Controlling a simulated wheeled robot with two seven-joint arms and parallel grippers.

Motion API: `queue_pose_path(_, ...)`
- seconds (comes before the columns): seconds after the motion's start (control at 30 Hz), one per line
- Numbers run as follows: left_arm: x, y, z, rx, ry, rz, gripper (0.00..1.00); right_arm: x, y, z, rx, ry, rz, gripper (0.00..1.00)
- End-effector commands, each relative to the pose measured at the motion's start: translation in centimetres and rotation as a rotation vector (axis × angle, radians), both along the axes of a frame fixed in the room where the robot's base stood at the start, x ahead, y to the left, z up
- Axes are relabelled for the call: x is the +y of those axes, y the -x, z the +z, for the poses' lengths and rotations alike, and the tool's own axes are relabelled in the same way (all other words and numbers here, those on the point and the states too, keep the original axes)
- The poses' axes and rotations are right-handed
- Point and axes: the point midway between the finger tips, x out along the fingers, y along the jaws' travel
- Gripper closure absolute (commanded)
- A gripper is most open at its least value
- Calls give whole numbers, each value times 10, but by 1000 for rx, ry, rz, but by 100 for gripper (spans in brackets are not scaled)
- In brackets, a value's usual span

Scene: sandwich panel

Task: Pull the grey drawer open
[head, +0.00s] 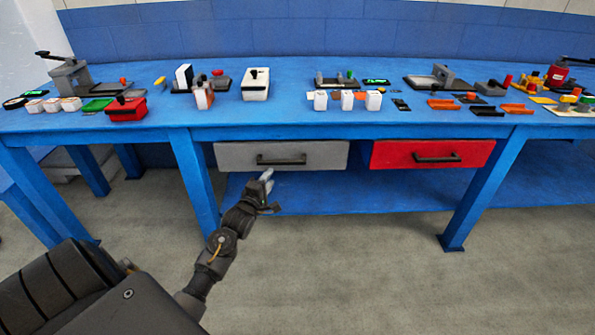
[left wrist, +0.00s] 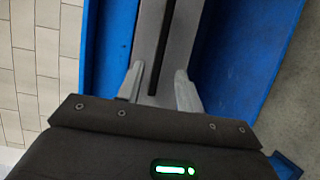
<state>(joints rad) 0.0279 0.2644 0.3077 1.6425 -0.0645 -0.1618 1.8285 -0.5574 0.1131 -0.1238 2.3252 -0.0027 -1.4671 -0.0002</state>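The grey drawer (head: 235,156) is under the blue table and looks closed, its front in line with the red drawer's. Its black bar handle (head: 281,160) runs across its front. My left gripper (head: 267,174) is just below the handle's left part in the head view. In the left wrist view my left gripper (left wrist: 159,85) has its two fingers apart, with nothing held between them. There the grey drawer front (left wrist: 180,45) and the dark handle (left wrist: 161,45) lie ahead, the handle lined up between the fingers. I cannot tell the exact gap to it. My right gripper is not seen.
A red drawer (head: 385,155) with a black handle is to the right. Blue table legs (head: 195,178) stand at the sides, and a low blue shelf (head: 330,195) lies beneath. The blue tabletop (head: 225,113) holds many small parts. The floor in front is clear.

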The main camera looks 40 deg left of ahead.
Motion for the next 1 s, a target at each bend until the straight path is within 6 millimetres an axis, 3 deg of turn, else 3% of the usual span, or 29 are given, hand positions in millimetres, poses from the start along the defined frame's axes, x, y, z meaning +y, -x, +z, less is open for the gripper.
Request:
queue_pose_path(0.17, 3, -15, 0, 1, -2, -2, 64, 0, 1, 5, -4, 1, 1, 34)
queue_pose_path(0.4, 15, -59, -1, 1, -3, 0, 64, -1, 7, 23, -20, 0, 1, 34)
queue_pose_path(0.6, 23, -89, -2, 3, -3, 0, 64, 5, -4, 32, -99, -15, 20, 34)
queue_pose_path(0.8, 26, -102, -1, 3, -3, -1, 64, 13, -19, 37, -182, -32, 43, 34)
queue_pose_path(1.0, 27, -104, -1, 4, -3, -1, 64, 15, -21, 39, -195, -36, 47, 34)
